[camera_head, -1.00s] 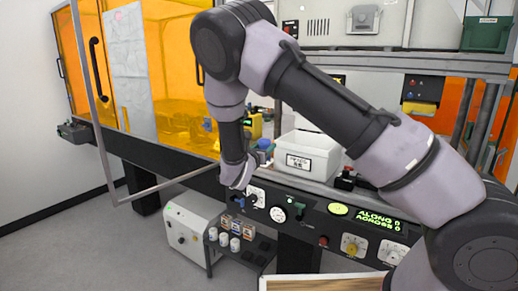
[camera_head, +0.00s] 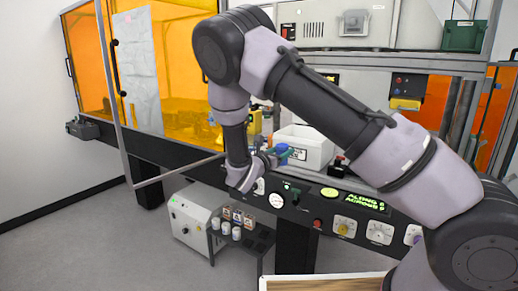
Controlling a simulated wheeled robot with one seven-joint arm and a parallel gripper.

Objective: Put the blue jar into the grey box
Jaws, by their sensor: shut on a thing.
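The grey box (camera_head: 308,141), pale and open-topped with a label on its front, stands on the bench ledge. My gripper (camera_head: 272,158) is at the box's front left, beside its label. It is shut on a small blue thing, which I take to be the blue jar (camera_head: 283,150). The jar looks small and partly hidden by the fingers, and shows in front of the box's left side. I cannot tell whether it touches the box.
A control panel with dials (camera_head: 277,200) and a lit green display (camera_head: 352,201) runs below the ledge. A low dark rack (camera_head: 254,238) with several white jars stands beneath, beside a white cabinet (camera_head: 188,220). Orange panels (camera_head: 175,65) stand behind. A yellow-topped device (camera_head: 254,122) is left of the box.

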